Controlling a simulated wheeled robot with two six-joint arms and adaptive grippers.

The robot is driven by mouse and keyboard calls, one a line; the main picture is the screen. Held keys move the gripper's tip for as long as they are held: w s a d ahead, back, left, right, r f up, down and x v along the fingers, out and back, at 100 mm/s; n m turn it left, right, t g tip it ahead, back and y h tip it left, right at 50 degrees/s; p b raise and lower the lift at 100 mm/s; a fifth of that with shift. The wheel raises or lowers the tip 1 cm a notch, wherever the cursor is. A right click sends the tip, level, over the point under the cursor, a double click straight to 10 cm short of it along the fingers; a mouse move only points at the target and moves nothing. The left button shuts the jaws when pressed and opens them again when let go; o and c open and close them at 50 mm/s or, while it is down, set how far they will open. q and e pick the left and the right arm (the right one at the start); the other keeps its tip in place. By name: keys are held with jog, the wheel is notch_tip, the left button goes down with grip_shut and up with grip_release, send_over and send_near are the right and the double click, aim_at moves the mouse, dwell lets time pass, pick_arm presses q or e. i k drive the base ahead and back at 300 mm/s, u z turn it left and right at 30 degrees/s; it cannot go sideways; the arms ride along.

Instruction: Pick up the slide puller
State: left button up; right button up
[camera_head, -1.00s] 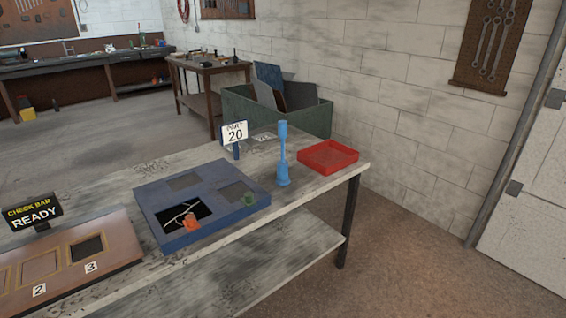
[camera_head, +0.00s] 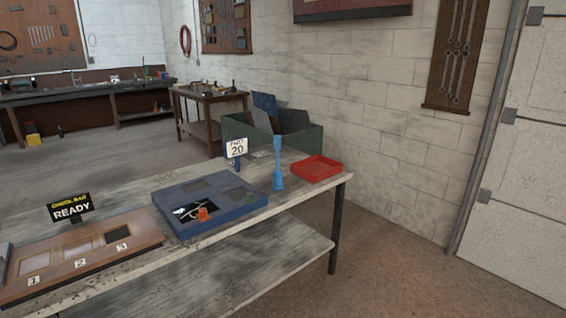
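I cannot tell for sure which thing is the slide puller. A blue upright piece (camera_head: 278,165) with a narrow middle and wider ends stands on the bench between a blue tray and a red tray. The blue tray (camera_head: 236,213) has several recesses. Neither of my grippers is in view.
The bench (camera_head: 130,285) has a brown board (camera_head: 140,248) with numbered recesses and a "READY" sign (camera_head: 72,207) at left. A "PART 20" sign (camera_head: 237,148) stands behind the blue tray. The shallow red tray (camera_head: 316,168) is near the right end. Floor is clear at right.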

aim_at(277, 139)
jog(key=z, duration=0.65)
jog(key=i, duration=0.8)
jog(key=z, duration=0.6)
